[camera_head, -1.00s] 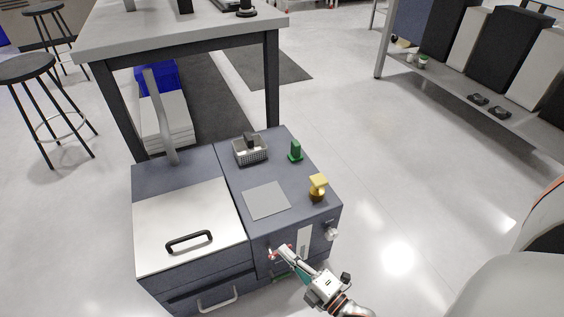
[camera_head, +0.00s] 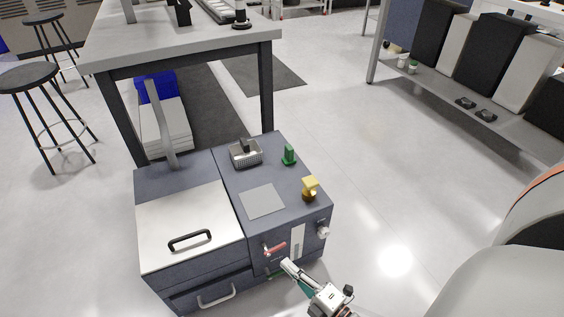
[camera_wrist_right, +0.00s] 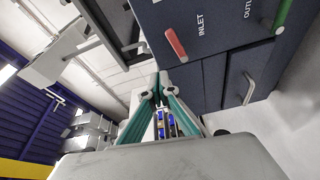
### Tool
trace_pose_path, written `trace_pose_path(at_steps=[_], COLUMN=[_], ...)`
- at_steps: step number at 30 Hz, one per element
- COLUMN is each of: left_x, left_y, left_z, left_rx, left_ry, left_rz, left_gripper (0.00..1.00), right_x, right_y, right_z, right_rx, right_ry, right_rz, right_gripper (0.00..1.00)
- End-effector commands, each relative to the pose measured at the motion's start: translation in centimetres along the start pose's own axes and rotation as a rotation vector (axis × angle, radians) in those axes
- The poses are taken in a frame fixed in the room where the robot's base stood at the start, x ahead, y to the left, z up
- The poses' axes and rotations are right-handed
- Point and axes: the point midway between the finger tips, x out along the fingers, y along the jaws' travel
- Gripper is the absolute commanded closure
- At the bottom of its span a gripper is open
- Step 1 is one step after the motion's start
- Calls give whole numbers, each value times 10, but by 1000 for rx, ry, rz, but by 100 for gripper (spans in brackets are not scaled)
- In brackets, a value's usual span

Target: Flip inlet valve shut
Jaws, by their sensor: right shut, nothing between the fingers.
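The inlet valve's red handle (camera_head: 274,248) is on the front face of the dark blue-grey machine (camera_head: 232,240). It points right, close to level, in the head view. In the right wrist view the red handle (camera_wrist_right: 176,45) lies beside the printed word INLET. My right gripper (camera_head: 286,264) is shut and empty, just below and in front of the handle, apart from it. The wrist view shows its fingertips (camera_wrist_right: 156,88) together, with a gap to the handle. My left gripper is not in view.
On the machine's top stand a grey basket (camera_head: 246,154), a green piece (camera_head: 289,155) and a yellow-brown fitting (camera_head: 310,188). A pale knob (camera_head: 323,230) sticks out at the front right. The floor (camera_head: 400,210) to the right is clear.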

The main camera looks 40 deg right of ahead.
Motion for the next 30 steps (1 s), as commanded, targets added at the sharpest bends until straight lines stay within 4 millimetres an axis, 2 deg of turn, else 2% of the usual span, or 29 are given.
trace_pose_path(at_steps=[3, 9, 27, 30], left_x=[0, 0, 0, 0], left_y=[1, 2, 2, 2], left_z=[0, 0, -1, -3], left_rx=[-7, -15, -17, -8], left_ry=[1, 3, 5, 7], left_rz=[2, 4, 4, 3], left_gripper=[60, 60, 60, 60], right_x=[-17, -29, -30, -21], right_y=[-6, -9, -9, 2], right_z=[-4, -7, -7, -8], right_rx=[2, 0, 0, -1], right_ry=[-1, 0, 0, 3], right_rz=[-1, 2, 3, 20], right_gripper=[100, 100, 100, 100])
